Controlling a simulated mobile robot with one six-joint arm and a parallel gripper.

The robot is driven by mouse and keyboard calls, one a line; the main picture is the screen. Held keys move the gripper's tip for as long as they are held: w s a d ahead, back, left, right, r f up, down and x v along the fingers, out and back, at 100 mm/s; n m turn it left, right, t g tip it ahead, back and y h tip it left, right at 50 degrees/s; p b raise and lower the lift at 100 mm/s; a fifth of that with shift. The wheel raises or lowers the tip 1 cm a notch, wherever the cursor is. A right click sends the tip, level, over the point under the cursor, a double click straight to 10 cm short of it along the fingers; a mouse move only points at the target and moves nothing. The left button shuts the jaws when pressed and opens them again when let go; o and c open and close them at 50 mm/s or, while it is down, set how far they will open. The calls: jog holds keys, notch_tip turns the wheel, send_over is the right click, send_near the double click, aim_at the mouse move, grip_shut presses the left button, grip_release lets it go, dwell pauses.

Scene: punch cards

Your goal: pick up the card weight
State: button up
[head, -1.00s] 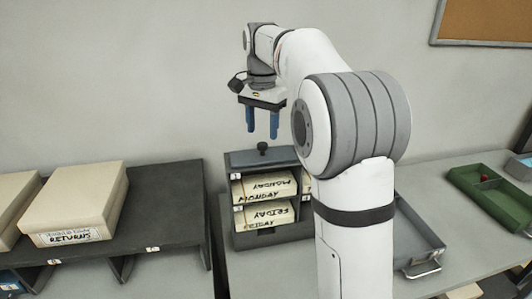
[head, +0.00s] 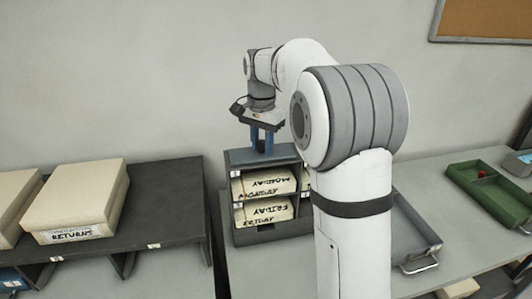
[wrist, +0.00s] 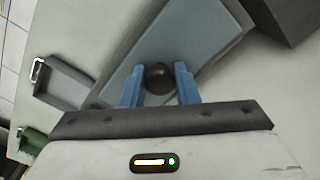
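The card weight looks to be the blue-grey slab (head: 240,156) with a dark round knob, lying on top of the small card rack (head: 229,220). In the wrist view the knob (wrist: 158,78) stands up from the blue-grey surface (wrist: 205,25). My gripper (head: 262,150) is above the slab with its blue fingers pointing down. In the wrist view my gripper (wrist: 160,85) is open, with one finger on each side of the knob and visible gaps between. In the head view the fingers largely hide the knob.
The rack holds card bundles marked Monday (head: 265,183) and Friday (head: 265,212). A dark shelf (head: 165,200) with a Returns box (head: 75,200) stands at left. A grey tray (head: 425,240) and a green tray (head: 500,198) are at right.

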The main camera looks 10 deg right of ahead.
grip_shut()
